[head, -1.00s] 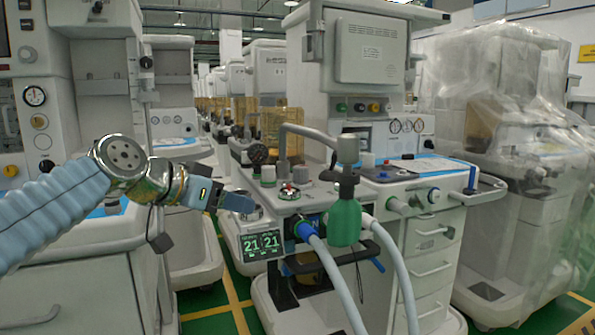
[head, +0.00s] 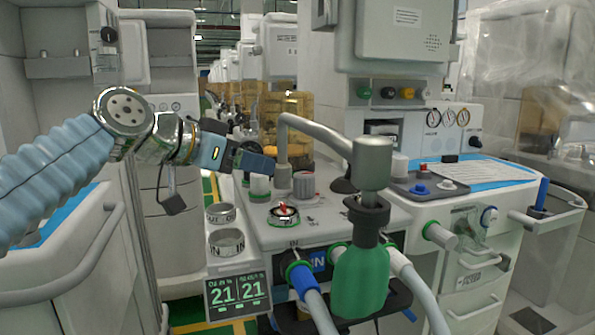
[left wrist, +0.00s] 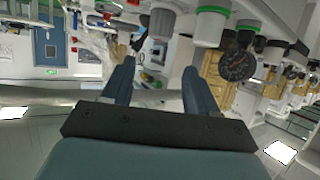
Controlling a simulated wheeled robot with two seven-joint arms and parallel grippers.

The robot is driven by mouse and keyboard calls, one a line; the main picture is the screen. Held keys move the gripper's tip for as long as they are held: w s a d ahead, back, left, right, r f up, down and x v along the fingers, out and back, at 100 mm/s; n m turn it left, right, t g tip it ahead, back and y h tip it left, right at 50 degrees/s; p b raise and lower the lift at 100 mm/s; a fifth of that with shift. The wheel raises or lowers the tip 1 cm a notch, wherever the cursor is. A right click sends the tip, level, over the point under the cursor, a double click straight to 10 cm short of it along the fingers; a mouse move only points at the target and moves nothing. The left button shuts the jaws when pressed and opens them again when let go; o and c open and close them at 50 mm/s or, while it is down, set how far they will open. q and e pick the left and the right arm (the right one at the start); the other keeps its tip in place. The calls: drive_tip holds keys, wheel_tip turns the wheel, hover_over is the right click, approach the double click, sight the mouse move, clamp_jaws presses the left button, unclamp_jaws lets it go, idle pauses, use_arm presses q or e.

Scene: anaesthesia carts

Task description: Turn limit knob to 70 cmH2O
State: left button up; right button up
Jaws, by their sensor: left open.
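A grey ribbed knob (head: 304,186) stands on the machine's top panel, behind a metal-ringed dial with a red centre (head: 284,213). The grey knob looks like the limit knob, but its scale is too small to read. My left gripper (head: 263,166) is open and empty. Its blue fingers are above and left of the grey knob, apart from it, over a white cylinder with a green base (head: 260,187). In the left wrist view, the open fingers (left wrist: 158,70) have nothing between them. My right gripper is out of view.
A bent grey pipe (head: 320,137) arches beside the knob to a green bag (head: 361,282). Two metal rings (head: 226,242) and a display reading 21 and 21 (head: 238,291) are at the front left. Another cart (head: 60,240) stands at left.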

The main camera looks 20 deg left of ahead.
sight(299, 175)
use_arm(q)
drive_tip(key=x, duration=1.1)
drive_tip(key=shift+w+f, duration=0.15)
drive_tip(key=shift+w, duration=0.1)
drive_tip(key=c, duration=0.8)
drive_tip(key=shift+o, duration=0.2)
